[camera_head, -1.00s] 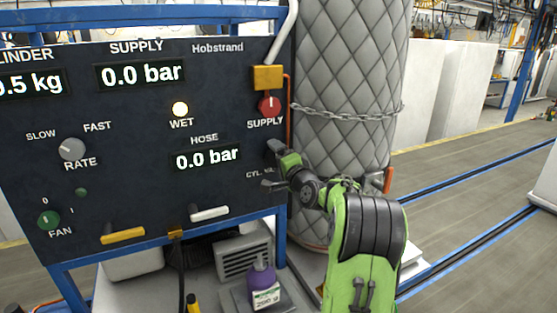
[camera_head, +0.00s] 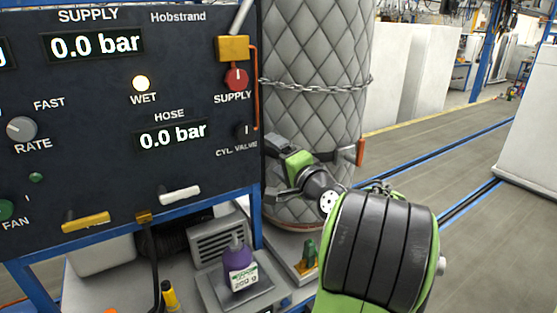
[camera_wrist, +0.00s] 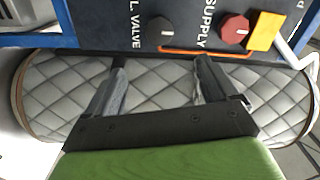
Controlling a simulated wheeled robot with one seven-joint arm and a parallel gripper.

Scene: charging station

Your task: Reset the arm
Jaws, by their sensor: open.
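My gripper (camera_head: 272,170) is in front of the quilted grey cylinder, just right of the panel's lower right corner, with my green and black arm reaching to it from the lower right. In the wrist view my gripper (camera_wrist: 160,75) has its two dark fingers wide apart with nothing between them. The fingers point toward the panel edge, near the black cylinder valve knob (camera_wrist: 160,31), which lies just beyond them and apart from them. That valve knob also shows in the head view (camera_head: 246,130). The red supply knob (camera_head: 236,78) is above it.
The dark panel (camera_head: 100,120) reads 0.0 bar for supply and hose, and its WET lamp (camera_head: 141,83) is lit. A chain (camera_head: 315,85) wraps the quilted cylinder (camera_head: 310,50). A purple bottle (camera_head: 238,268) stands on a scale below. The floor (camera_head: 480,150) at right is open.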

